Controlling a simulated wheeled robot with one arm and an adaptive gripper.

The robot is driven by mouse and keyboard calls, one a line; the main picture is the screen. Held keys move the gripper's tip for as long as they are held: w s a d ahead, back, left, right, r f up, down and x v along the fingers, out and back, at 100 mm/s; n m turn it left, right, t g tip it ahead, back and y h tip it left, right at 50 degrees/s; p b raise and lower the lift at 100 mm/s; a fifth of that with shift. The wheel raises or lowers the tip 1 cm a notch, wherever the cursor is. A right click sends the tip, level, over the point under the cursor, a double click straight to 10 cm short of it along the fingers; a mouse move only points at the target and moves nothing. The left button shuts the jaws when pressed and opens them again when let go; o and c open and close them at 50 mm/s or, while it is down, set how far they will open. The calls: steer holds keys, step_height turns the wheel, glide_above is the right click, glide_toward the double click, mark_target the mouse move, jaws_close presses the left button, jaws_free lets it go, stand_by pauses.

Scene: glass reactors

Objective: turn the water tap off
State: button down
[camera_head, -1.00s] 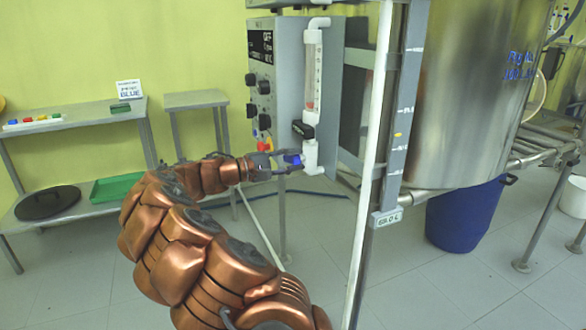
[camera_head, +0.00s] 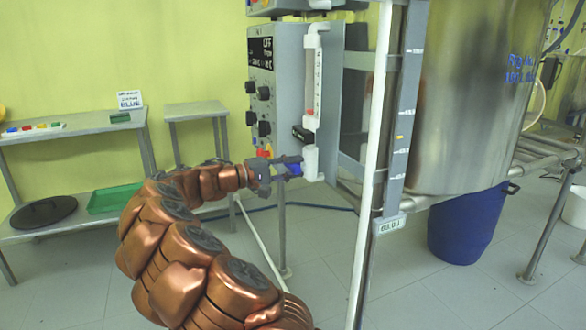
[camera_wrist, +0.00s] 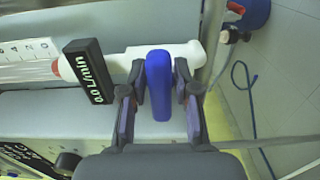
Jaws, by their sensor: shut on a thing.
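The water tap's blue handle (camera_wrist: 158,85) sits between the two fingers of my gripper (camera_wrist: 160,88) in the wrist view, and the fingers are shut on it. The handle sits across the white flowmeter pipe (camera_wrist: 188,54). In the head view my gripper (camera_head: 290,167) is at the lower end of the flowmeter tube (camera_head: 312,85), with a bit of the blue handle (camera_head: 293,170) showing below the fingers. A black flow label (camera_wrist: 88,72) is beside the handle. The valve body behind the handle is partly hidden.
A grey control box (camera_head: 262,95) with black knobs is just left of the tube. A white post (camera_head: 372,150) and a large steel vessel (camera_head: 460,100) stand to the right, with a blue bin (camera_head: 465,225) below. A shelf (camera_head: 70,135) is at the left.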

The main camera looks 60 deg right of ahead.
steer(key=c, duration=1)
jaws_free()
steer(key=shift+a, duration=0.1)
steer(key=v, duration=1.2)
